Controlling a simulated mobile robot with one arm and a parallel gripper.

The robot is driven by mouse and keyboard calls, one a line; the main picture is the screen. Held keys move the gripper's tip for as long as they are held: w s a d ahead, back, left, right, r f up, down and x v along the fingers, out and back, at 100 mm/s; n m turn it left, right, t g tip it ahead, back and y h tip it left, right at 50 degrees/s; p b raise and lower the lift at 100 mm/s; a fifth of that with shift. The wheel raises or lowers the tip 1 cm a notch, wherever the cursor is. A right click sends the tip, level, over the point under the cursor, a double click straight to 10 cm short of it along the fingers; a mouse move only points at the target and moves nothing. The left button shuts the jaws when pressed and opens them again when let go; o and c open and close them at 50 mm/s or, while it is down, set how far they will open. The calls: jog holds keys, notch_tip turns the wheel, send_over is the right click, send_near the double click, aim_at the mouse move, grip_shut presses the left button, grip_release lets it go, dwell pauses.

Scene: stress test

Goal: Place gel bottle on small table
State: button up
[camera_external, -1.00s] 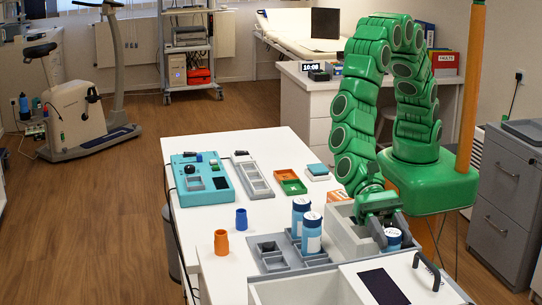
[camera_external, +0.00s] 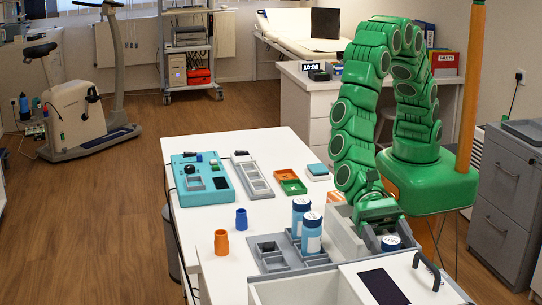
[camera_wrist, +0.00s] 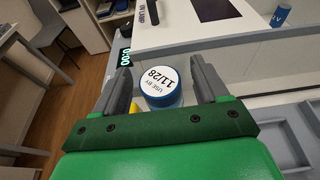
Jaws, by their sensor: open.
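A gel bottle with a blue body and a white lid (camera_wrist: 160,80) marked "USE BY 11/28" is between my fingers in the wrist view. In the external view its lid (camera_external: 391,241) shows under my gripper (camera_external: 380,236), inside a grey bin (camera_external: 346,235). My gripper (camera_wrist: 160,66) is open, with one finger on each side of the lid and a visible gap at each side. The bottle's lower part is hidden by the bin wall. A white table (camera_external: 240,140) stands in the middle; I cannot tell whether it is the small table.
Two similar blue bottles (camera_external: 311,238) stand at a grey compartment tray (camera_external: 272,262) left of the bin. An orange cup (camera_external: 221,243), a blue cup (camera_external: 241,220) and a teal device (camera_external: 200,182) are on the table. A lidded white case (camera_external: 395,285) is in front.

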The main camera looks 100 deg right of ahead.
jog(key=shift+r, duration=0.1)
jog(key=shift+d+r, duration=0.1)
jog(key=shift+d, duration=0.25)
jog(key=v, duration=1.1)
jog(key=shift+d+r, duration=0.1)
jog(key=shift+d, duration=0.05)
